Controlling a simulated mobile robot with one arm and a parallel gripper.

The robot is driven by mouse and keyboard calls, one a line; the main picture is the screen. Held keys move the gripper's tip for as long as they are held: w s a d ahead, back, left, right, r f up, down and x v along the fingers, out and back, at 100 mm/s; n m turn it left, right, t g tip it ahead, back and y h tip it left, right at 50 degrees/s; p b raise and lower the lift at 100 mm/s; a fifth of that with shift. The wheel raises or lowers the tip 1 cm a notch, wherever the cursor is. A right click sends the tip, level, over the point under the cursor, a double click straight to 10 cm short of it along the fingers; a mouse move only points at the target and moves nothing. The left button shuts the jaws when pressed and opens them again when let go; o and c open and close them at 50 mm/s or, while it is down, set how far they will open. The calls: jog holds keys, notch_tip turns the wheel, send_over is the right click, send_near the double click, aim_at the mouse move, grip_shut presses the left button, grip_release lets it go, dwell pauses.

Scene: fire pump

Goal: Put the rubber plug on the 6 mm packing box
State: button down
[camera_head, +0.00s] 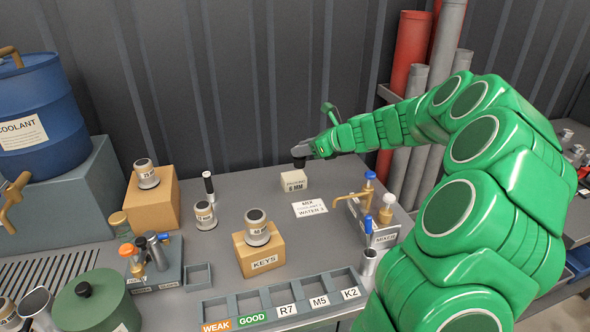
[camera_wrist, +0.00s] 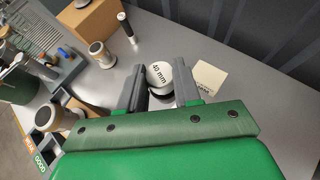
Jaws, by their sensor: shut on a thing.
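The rubber plug (camera_head: 299,162) shows as a small dark piece under my gripper (camera_head: 305,150) in the head view.
A white mix card (camera_head: 309,208) lies in front of the box. The keys box (camera_head: 261,262) is nearer. The corrugated wall is close behind.

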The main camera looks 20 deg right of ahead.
jog(key=w+f, duration=0.3)
jog(key=w, duration=0.1)
jog(key=w+d+f, duration=0.1)
jog(key=w+f, duration=0.2)
jog(key=w, duration=0.1)
jog(key=w+f, duration=0.3)
jog(key=w, duration=0.2)
jog(key=shift+d+f, duration=0.3)
jog(key=shift+d, duration=0.05)
jog(key=shift+f, duration=1.55)
jog(key=c, duration=0.8)
grip_release()
jog(key=shift+f, duration=0.1)
jog(key=shift+s+d+r, duration=0.1)
jog(key=shift+d+r, duration=0.1)
jog(key=shift+r, duration=0.05)
jog(key=v, duration=1.1)
jog(key=shift+s+d+r, duration=0.1)
jog(key=shift+s+d, duration=0.05)
jog(key=shift+s, duration=0.05)
